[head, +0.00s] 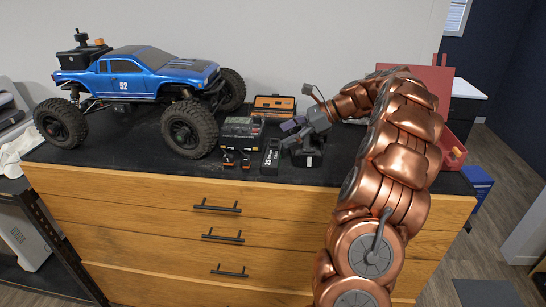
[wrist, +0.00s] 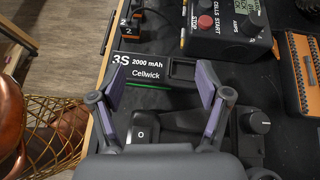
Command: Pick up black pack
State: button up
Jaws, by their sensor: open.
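The black pack (wrist: 145,72) lies flat on the black bench mat, with "3S 2000 mAh Cellwick" in white and a green line along its near edge. In the head view the black pack (head: 270,158) is near the front of the top, just left of my gripper (head: 287,133). In the wrist view my gripper (wrist: 160,80) is open and empty, its purple-padded fingers apart. The fingertips overlap the near part of the pack in the picture; I cannot tell their height above it. The fingers and palm partly cover a black device with a knob (wrist: 260,122).
A charger box (head: 240,127) stands behind small orange-marked packs (head: 236,158). An orange case (head: 273,104) lies at the back. A blue truck (head: 140,72) fills the left. A red panel (head: 445,85) stands at the right. The drawer unit's front edge is close to the pack.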

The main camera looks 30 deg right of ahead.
aim_at(271, 144)
jog(key=d, duration=0.1)
jog(key=d+m, duration=0.1)
jog(key=d, duration=0.1)
jog(key=d+m+t, duration=0.1)
jog(key=d, duration=0.1)
jog(key=shift+s+d+f, duration=0.1)
jog(key=shift+d+f, duration=0.05)
jog(key=shift+f, duration=0.15)
jog(key=shift+p+x, duration=0.85)
jog(key=shift+x, duration=1)
jog(key=shift+p+x, duration=0.6)
jog(key=shift+x, duration=1.3)
jog(key=shift+s, duration=0.1)
jog(key=shift+f, duration=0.1)
grip_shut()
